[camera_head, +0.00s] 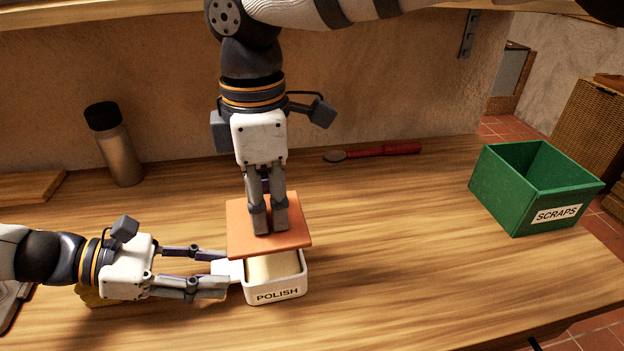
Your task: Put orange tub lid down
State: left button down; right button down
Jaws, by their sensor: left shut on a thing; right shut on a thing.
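The orange lid (296,239) is a flat square slab with a knob or grip point hidden by the fingers. My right gripper (269,222) comes down from above and is shut on the lid. The lid is over the back part of a white tub (296,283) labelled POLISH, whose pale yellowish inside shows at the front. I cannot tell whether the lid touches the tub's rim. My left gripper (228,273) reaches in from the left and is shut on the white tub at its left side, on a pale tab between the fingers.
A green SCRAPS box (505,197) stands open at the right. A red-handled tool (385,150) lies at the back. A steel bottle (120,158) and a wooden board (28,187) stand at the back left. The wooden table (420,240) is clear between tub and box.

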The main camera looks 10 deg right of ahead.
pick_arm(q)
jog(key=shift+s+a+f, duration=0.1)
jog(key=shift+f, duration=0.2)
pick_arm(e)
jog(key=d+f, duration=0.1)
jog(key=d, duration=1.8)
jog(key=shift+m, duration=0.4)
jog(key=f, duration=1)
jog(key=shift+s+d+f, duration=0.1)
jog(key=shift+d+f, duration=0.15)
jog(key=shift+f, duration=0.05)
jog(key=c, duration=1.2)
grip_release()
notch_tip(320, 180, up, 12)
jog(key=shift+r, duration=0.2)
